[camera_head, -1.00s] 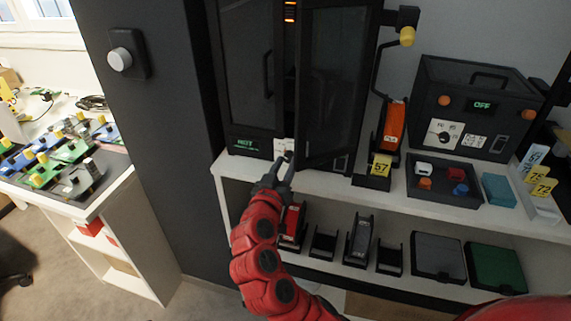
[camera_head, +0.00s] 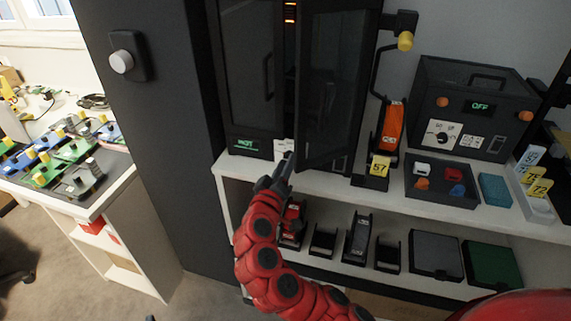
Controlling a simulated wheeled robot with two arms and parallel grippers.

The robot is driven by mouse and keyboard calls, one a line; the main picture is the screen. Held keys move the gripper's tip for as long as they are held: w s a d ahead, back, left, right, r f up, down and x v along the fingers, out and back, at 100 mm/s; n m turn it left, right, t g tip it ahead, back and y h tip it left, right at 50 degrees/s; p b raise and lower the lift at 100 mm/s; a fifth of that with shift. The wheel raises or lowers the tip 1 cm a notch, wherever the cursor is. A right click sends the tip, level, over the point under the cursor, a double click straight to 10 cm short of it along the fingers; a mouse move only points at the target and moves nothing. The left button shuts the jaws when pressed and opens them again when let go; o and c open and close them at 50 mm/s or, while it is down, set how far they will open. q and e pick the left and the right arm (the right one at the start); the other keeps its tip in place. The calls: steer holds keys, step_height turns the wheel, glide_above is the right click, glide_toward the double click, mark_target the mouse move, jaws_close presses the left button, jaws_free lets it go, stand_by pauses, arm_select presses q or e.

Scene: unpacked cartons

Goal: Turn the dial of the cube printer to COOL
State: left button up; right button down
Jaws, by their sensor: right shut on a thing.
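The cube printer (camera_head: 245,85) is a tall black cabinet at the back of the white shelf, with one door (camera_head: 330,85) standing ajar. Its small green display (camera_head: 246,146) appears to read HOT. A white dial plate (camera_head: 284,146) sits low on its front, right of the display. My right gripper (camera_head: 286,161) is in front of this plate, shut on the dial. The fingers and the door edge hide most of the dial, so its pointer cannot be read. My left gripper is not in view.
A black box (camera_head: 470,75) with an OFF display and its own dial stands to the right. An orange tool (camera_head: 392,125), a parts tray (camera_head: 412,188) and numbered tags are on the shelf. A dark wall with a round knob (camera_head: 122,61) is at left.

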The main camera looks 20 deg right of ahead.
stand_by(0.3)
steer(key=c, duration=0.5)
jaws_free()
steer(key=shift+c, duration=0.2)
steer(key=v, duration=1.7)
steer(key=shift+a, duration=0.2)
steer(key=shift+s, duration=0.15)
